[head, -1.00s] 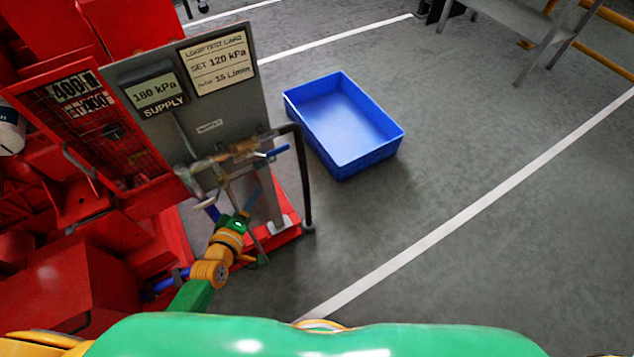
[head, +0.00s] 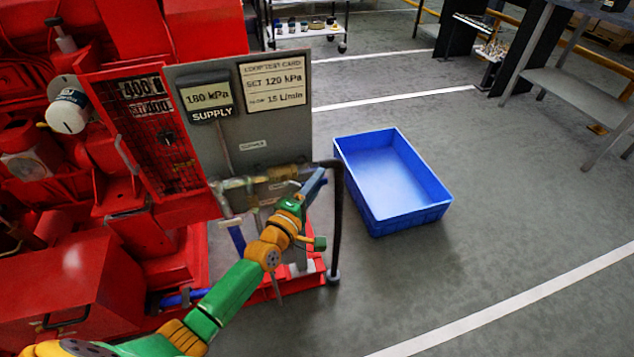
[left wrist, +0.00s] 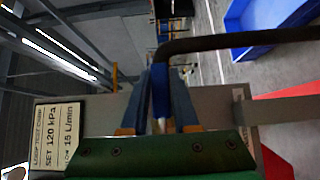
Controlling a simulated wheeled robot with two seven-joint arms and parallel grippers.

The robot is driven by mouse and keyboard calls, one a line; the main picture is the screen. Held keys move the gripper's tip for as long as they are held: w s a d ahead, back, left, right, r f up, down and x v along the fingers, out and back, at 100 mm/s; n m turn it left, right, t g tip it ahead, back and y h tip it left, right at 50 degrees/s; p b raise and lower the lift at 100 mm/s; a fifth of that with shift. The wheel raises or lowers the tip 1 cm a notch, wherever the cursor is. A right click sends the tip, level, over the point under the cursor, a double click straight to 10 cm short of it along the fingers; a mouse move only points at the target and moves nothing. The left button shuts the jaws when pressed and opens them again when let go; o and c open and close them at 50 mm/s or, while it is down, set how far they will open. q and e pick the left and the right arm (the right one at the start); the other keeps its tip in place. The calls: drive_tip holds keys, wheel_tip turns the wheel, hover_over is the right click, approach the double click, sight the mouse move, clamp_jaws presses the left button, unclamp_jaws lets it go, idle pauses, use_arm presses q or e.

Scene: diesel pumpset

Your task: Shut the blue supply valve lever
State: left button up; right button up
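The blue supply valve lever shows in the left wrist view (left wrist: 160,92) as a narrow blue bar between my left gripper's fingers. In the head view my left gripper (head: 314,184) is in front of the brass valve body (head: 283,173) on the pipe below the grey panel, and it hides most of the lever. In the left wrist view the fingers (left wrist: 163,100) stand close on both sides of the lever, with almost no gap, and seem shut on it. The supply display (head: 207,97) reads 180 kPa. My right gripper is out of view.
The grey panel (head: 240,140) carries a test card (head: 275,85) reading SET 120 kPa. A dark bent pipe (head: 337,215) stands just right of my gripper. Red machinery (head: 75,290) fills the left. A blue crate (head: 410,212) lies on the floor to the right, with open floor around it.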

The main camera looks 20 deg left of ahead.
use_arm(q)
clamp_jaws()
drive_tip(key=shift+f, duration=0.1)
idle(1.0)
